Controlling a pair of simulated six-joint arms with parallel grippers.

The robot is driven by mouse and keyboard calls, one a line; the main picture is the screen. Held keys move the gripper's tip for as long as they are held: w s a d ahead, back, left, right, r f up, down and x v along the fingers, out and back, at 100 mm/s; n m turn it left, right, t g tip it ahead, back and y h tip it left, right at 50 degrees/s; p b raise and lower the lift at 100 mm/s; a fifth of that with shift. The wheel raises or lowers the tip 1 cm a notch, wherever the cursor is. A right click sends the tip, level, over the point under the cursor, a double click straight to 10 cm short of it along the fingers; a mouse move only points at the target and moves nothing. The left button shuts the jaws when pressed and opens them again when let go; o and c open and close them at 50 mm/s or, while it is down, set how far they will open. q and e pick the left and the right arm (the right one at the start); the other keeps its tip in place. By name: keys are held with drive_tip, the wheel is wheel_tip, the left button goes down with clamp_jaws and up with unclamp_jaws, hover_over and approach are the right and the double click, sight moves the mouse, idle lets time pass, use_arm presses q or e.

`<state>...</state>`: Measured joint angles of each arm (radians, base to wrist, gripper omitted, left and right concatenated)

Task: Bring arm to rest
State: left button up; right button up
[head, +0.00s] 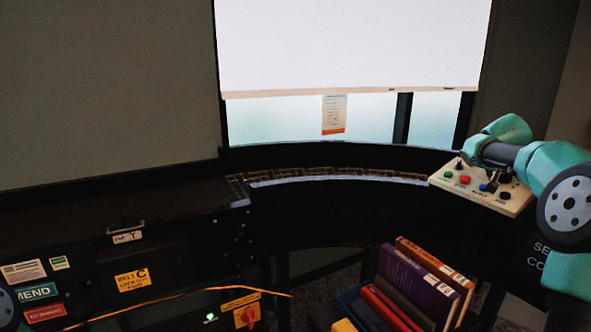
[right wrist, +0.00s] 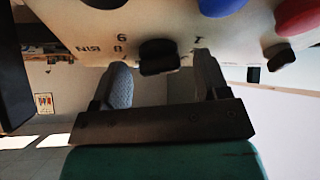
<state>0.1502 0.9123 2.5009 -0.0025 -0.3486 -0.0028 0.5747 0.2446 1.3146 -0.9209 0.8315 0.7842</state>
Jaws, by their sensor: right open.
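My right gripper (head: 491,184) is over the cream control panel (head: 513,209) at the right of the head view. In the right wrist view, its two grey fingertips (right wrist: 163,68) are apart, with a black knob (right wrist: 158,57) of the panel between them; I cannot tell whether they touch it. The panel also fills the top of the right wrist view (right wrist: 85,28). My right arm comes in from the right edge.
The panel carries a red button (head: 465,180), a green button (head: 448,175) and other controls. A curved roller track (head: 330,175) runs left from it. Below, a bin holds several books (head: 415,285). A red rotary switch (head: 247,316) sits at the bottom, near a yellow cable.

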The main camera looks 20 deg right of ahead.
drive_tip(key=shift+m, duration=0.5)
drive_tip(key=shift+v, duration=1.2)
drive_tip(key=shift+w, duration=0.1)
drive_tip(key=shift+a, duration=0.15)
